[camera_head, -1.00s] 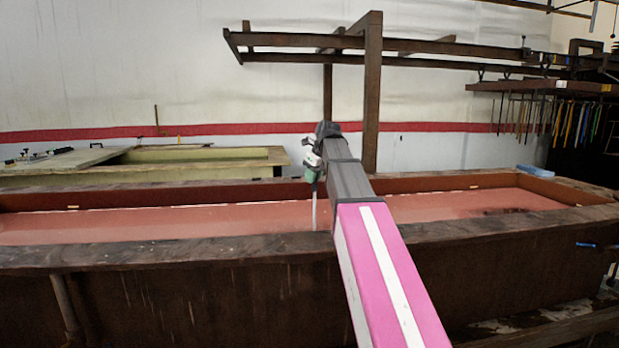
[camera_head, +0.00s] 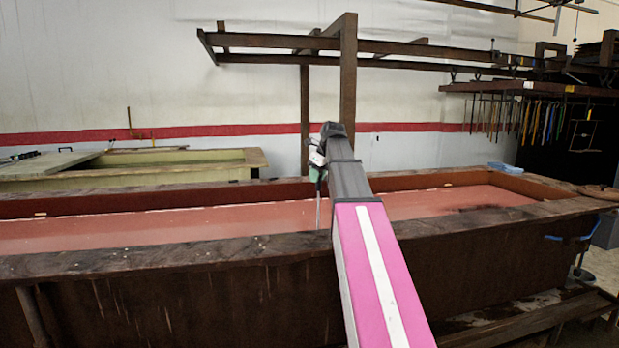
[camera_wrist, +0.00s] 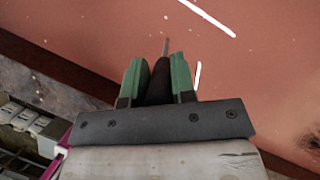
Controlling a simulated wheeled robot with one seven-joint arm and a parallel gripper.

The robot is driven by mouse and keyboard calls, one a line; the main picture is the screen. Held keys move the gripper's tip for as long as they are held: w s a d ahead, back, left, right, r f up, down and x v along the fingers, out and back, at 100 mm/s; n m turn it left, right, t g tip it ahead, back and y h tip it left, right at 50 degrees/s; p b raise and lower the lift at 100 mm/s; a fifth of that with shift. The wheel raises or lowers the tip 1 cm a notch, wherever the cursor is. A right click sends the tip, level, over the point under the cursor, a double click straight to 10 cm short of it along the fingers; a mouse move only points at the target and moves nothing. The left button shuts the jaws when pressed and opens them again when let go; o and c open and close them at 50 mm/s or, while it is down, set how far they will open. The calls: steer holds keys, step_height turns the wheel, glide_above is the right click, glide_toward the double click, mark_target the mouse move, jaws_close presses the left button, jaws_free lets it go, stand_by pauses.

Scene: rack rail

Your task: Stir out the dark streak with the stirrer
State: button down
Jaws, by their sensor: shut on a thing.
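A long brown tank (camera_head: 200,250) holds reddish liquid (camera_head: 150,225). A dark streak (camera_head: 470,209) lies on the liquid toward the right end; a dark patch also shows at the right edge of the wrist view (camera_wrist: 312,140). My gripper (camera_head: 318,175) is over the tank, well left of the streak. In the wrist view my gripper's green fingers (camera_wrist: 157,68) are shut on the dark handle of the stirrer (camera_wrist: 159,82). The stirrer's thin pale shaft (camera_head: 318,212) points down toward the liquid.
A brown rack with rails and a post (camera_head: 347,100) stands behind the tank. A lower greenish tank (camera_head: 200,172) is at the back left. Several coloured strips (camera_head: 540,115) hang at the right. A light-blue object (camera_head: 505,168) sits on the far rim.

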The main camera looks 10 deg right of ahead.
steer(key=a, duration=2)
steer(key=d, duration=1)
steer(key=shift+r, duration=0.1)
step_height(320, 180, up, 16)
stand_by(0.9)
stand_by(3.3)
